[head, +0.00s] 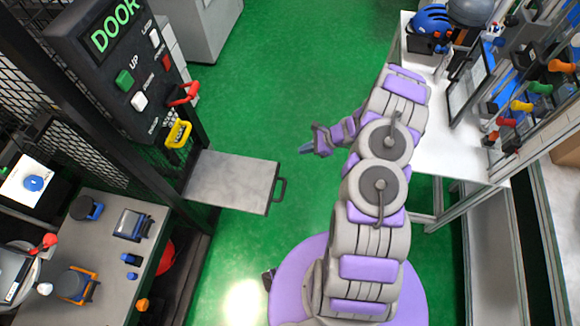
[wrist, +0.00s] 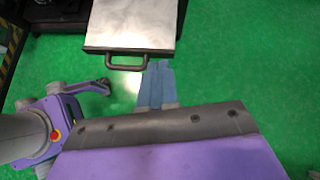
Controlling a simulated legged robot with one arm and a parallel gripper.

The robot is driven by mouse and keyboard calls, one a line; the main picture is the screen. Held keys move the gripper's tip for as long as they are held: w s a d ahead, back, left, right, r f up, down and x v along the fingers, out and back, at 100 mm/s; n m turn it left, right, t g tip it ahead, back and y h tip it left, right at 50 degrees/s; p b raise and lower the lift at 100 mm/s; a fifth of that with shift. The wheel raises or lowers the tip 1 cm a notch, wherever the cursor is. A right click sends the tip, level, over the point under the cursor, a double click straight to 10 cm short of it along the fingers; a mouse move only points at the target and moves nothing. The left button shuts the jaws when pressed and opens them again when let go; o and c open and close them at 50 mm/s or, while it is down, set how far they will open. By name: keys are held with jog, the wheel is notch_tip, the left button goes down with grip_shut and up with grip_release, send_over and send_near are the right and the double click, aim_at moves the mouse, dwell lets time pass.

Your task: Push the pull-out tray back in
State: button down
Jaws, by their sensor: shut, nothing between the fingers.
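The pull-out tray (head: 228,178) is a flat grey metal plate. It sticks out to the right from the dark drop tower (head: 120,75), with a dark handle (head: 281,189) on its outer edge. In the wrist view the tray (wrist: 133,22) is at the top, and its handle (wrist: 114,60) faces my gripper. My gripper (head: 303,149) is shut and empty, to the right of the tray and apart from it in the head view. In the wrist view the blue fingers (wrist: 158,70) are together, just right of the handle. Whether they touch it is unclear.
A control panel (head: 120,60) with buttons, a red lever and a yellow handle (head: 178,134) stands above the tray. A grey table (head: 115,255) with tools is at lower left. A white workbench (head: 450,150) is at right. Green floor (head: 290,80) lies open between them.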

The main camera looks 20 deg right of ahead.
notch_tip(320, 180, down, 7)
jog(key=s+m+h, duration=0.1)
jog(key=s+m, duration=0.1)
jog(key=b, duration=0.4)
send_near(279, 169)
notch_tip(279, 169, down, 5)
jog(key=w+a, duration=0.2)
jog(key=shift+a+f+m+t, duration=0.1)
jog(key=shift+a+m+t, duration=0.3)
jog(key=shift+a, duration=0.8)
